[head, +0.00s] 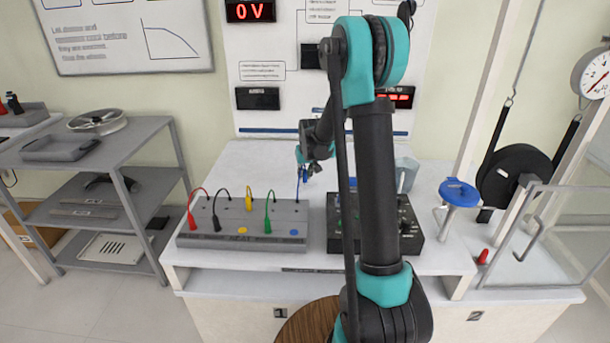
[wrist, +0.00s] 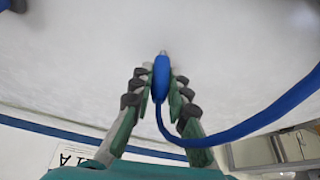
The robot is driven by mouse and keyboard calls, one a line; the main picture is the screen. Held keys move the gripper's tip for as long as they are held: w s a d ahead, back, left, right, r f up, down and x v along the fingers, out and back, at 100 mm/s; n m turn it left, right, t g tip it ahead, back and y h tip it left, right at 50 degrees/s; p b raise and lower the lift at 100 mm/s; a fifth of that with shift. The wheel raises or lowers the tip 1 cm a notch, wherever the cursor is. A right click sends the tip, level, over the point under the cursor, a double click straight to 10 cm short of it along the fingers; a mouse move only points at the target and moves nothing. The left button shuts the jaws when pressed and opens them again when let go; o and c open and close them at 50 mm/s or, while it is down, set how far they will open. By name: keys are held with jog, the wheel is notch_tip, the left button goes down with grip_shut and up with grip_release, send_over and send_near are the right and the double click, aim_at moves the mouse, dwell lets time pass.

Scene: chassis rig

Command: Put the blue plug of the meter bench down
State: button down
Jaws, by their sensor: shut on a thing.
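My gripper (head: 307,170) is shut on the blue plug (wrist: 161,75). In the wrist view my gripper (wrist: 160,88) has a finger on each side of the plug, and its metal tip points away from the palm over a pale surface. A blue lead (wrist: 235,133) curves from the plug to the right. In the head view the plug is small and partly hidden by the gripper, above the back right end of the grey lead block (head: 245,240). Red, black, yellow and green leads stand in this block.
A black control box (head: 412,238) stands right of the block, partly behind my arm. The white bench top (head: 240,160) is clear behind the block. A blue-topped stand (head: 459,192) and a clear-walled enclosure (head: 550,235) are at the right.

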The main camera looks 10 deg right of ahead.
jog(key=shift+f, duration=0.15)
jog(key=c, duration=1.5)
grip_release()
jog(key=v, duration=1.2)
